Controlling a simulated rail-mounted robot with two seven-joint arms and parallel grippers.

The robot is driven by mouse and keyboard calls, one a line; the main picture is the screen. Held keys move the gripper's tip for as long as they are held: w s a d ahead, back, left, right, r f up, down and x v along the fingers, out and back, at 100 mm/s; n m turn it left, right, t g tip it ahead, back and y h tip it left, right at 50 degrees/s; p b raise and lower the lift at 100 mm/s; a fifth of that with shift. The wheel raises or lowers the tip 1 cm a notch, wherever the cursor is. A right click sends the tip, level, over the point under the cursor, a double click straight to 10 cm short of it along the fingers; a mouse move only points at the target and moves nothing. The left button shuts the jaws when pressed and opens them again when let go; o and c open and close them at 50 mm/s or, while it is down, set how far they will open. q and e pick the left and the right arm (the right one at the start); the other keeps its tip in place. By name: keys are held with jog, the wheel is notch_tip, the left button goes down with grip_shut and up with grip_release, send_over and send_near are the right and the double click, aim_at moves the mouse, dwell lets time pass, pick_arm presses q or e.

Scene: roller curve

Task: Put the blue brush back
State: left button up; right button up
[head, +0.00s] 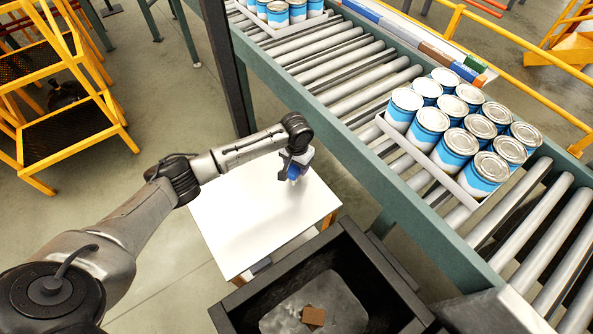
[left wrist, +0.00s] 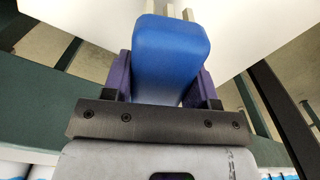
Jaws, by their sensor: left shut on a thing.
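My left gripper (head: 291,165) is over the far part of a white-topped table (head: 245,225). It is shut on the blue brush (head: 293,173), which mostly hides behind the fingers in the head view. In the left wrist view the blue brush (left wrist: 168,50) shows as a rounded blue block between two purple fingers, with pale pieces beyond its far end. The white top is behind it; I cannot tell whether the brush touches it. My right gripper is not in view.
A roller conveyor (head: 350,75) carries a tray of blue-and-white cans (head: 428,128). A dark upright post (head: 228,70) stands beside the arm. A black bin (head: 385,275) holds a small brown block (head: 313,316). Yellow steps (head: 60,125) stand left. The tabletop is otherwise clear.

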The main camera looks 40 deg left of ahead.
pick_arm(q)
notch_tip(320, 180, down, 3)
jog(key=shift+f+b, duration=0.15)
jog(key=shift+b, duration=0.2)
jog(key=shift+f, duration=0.1)
jog(key=shift+f, duration=0.1)
jog(key=o, duration=1.2)
